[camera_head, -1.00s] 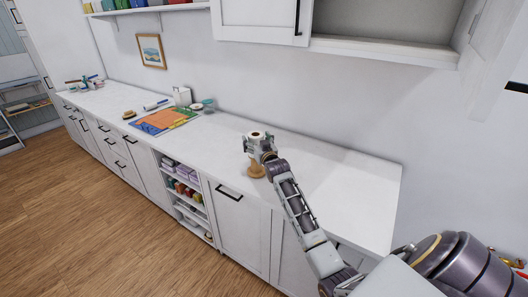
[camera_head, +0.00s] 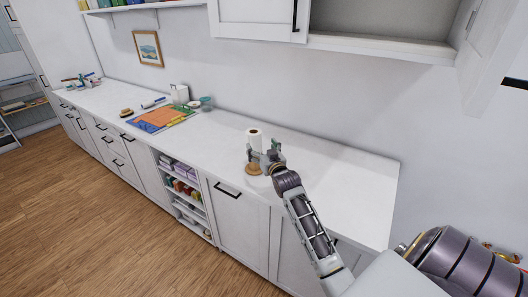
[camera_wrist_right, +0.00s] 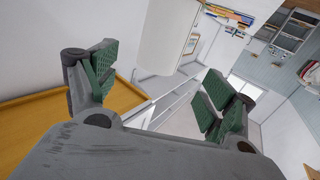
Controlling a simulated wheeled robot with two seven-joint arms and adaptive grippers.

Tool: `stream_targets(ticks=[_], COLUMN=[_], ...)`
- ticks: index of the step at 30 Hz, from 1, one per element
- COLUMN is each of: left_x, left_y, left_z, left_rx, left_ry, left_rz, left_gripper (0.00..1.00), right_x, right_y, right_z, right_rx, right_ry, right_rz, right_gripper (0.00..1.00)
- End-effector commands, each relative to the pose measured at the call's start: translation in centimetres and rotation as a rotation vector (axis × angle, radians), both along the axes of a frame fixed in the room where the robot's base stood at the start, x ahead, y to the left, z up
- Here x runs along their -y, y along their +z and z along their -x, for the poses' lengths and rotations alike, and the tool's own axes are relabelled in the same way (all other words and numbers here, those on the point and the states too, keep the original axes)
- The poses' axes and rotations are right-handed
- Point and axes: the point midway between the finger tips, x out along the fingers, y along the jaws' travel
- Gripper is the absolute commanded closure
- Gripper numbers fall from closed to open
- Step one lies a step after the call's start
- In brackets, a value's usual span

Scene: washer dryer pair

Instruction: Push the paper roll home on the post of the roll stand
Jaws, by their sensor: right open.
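The white paper roll (camera_head: 254,138) stands upright on the roll stand, whose round wooden base (camera_head: 253,169) rests on the counter. My right gripper (camera_head: 260,157) is open beside the roll's lower part, just above the base. It covers the roll's lower end, so I cannot tell in the head view whether the roll meets the base. In the right wrist view, the roll (camera_wrist_right: 166,35) shows above and between the spread green-padded fingers (camera_wrist_right: 158,92), with nothing gripped. An orange-brown wooden surface, apparently the base (camera_wrist_right: 45,122), fills the lower left. The post is hidden. My left gripper is out of view.
The white counter (camera_head: 330,185) is clear right of the stand. Farther left lie a colourful mat (camera_head: 160,118), a white container (camera_head: 180,94) and small bowls (camera_head: 206,102). An open wall cabinet (camera_head: 380,22) hangs above. Open shelves (camera_head: 180,190) sit below the counter.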

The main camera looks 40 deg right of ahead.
Motion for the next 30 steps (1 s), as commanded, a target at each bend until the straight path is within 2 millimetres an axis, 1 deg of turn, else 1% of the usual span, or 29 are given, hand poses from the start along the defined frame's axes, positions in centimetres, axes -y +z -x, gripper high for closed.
stream_targets(ticks=[3, 10, 30], left_x=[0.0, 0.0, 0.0], left_y=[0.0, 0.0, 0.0], left_z=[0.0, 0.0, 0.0], left_rx=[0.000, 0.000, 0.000], left_ry=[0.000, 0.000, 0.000], left_rz=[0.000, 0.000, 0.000], left_gripper=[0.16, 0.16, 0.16], right_x=[-0.2, -0.5, -0.6], right_y=[-0.1, 0.0, 0.0], right_z=[1.0, 2.1, 2.2], right_rx=[-0.001, -0.001, -0.001], right_ry=[0.000, 0.000, 0.000], right_rz=[0.000, 0.000, 0.000], right_gripper=[0.16, 0.16, 0.16])
